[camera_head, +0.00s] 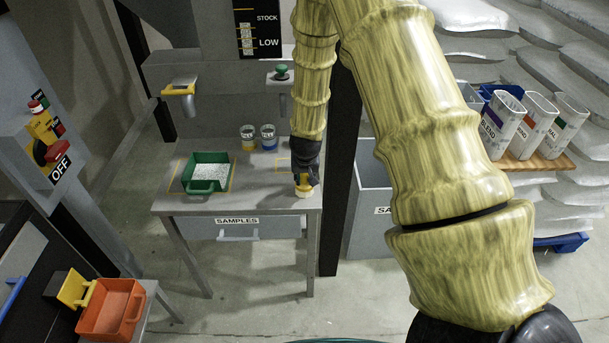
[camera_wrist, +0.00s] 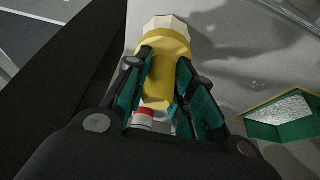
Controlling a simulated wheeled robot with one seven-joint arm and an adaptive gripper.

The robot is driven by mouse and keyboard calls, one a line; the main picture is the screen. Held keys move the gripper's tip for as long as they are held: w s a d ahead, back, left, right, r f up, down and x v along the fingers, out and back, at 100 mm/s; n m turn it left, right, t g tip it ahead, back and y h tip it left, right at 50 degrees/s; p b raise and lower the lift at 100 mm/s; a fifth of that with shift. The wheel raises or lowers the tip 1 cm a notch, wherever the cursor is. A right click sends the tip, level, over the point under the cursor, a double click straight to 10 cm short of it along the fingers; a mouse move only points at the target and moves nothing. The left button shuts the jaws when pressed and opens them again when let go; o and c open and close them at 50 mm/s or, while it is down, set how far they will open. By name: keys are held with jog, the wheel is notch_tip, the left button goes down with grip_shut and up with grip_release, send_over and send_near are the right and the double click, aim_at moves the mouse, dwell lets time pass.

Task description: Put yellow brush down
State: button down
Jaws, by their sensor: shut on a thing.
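My gripper (camera_head: 305,177) is over the right front part of the grey table (camera_head: 255,201). It is shut on the yellow brush (camera_head: 304,190). In the wrist view the brush (camera_wrist: 163,42) sits between the dark green finger pads of my gripper (camera_wrist: 164,66), with its pale bristles pointing away from my wrist. A red and white part shows at its inner end. The bristle end is at or just above the tabletop; I cannot tell whether it touches. A yellow outlined square (camera_head: 279,158) is marked on the table just behind and left of the brush.
A green scoop tray (camera_head: 190,185) of white granules stands on the table's left inside a yellow outline. Two small jars (camera_head: 258,138) stand at the back. A SAMPLES drawer (camera_head: 237,228) is below. A dark post (camera_head: 340,170) rises close to the right.

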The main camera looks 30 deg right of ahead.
jog(key=shift+f, duration=0.1)
jog(key=shift+f, duration=0.1)
jog(key=c, duration=1.2)
grip_release()
